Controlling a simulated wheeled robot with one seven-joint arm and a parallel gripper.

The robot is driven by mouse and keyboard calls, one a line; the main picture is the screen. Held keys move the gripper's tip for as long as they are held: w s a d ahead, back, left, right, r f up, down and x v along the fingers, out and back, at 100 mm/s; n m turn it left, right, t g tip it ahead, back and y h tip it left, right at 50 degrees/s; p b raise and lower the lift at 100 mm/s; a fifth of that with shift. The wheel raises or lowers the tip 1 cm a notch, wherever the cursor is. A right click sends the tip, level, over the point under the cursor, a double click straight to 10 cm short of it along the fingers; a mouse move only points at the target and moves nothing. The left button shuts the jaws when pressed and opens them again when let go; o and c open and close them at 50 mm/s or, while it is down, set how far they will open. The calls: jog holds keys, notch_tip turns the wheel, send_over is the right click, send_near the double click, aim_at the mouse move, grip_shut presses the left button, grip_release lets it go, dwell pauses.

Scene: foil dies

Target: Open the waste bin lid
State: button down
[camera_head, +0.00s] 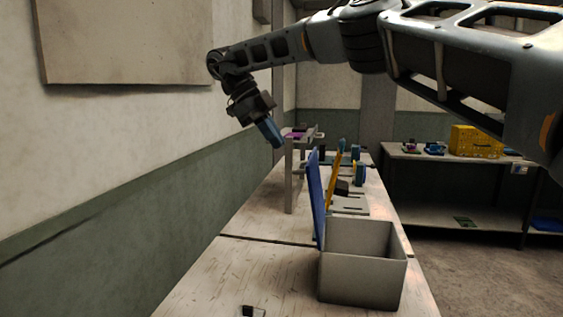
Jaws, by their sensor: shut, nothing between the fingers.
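The waste bin appears to be the grey open-topped box (361,275) on the near part of the workbench. Its blue lid (317,200) stands almost upright along the box's left edge, leaning slightly left at the top. The mouth of the box is uncovered; its floor is hidden. My gripper (275,143) has blue fingers that point down and to the right. It is shut and empty, up and to the left of the lid in the picture and apart from it.
Behind the bin, the workbench (265,270) carries a grey upright stand (290,175), a yellow upright piece (334,175) and several small parts. A small dark item (252,311) lies at the front. A shelf (445,158) with a yellow crate (475,142) stands back right. A wall runs along the left.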

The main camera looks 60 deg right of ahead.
jog(key=w+a+r+n+t, duration=0.1)
jog(key=w+a+r+n, duration=0.1)
jog(key=n, duration=1)
jog(key=w+a+r+n+t, duration=0.2)
jog(key=a+n, duration=0.1)
jog(key=n, duration=0.9)
jog(key=s+d+f+p, duration=0.3)
jog(key=s+f, duration=0.3)
jog(key=f, duration=0.3)
jog(key=shift+s+d+f+n+y, duration=0.3)
jog(key=shift+d+f, duration=0.05)
jog(key=shift+d, duration=0.35)
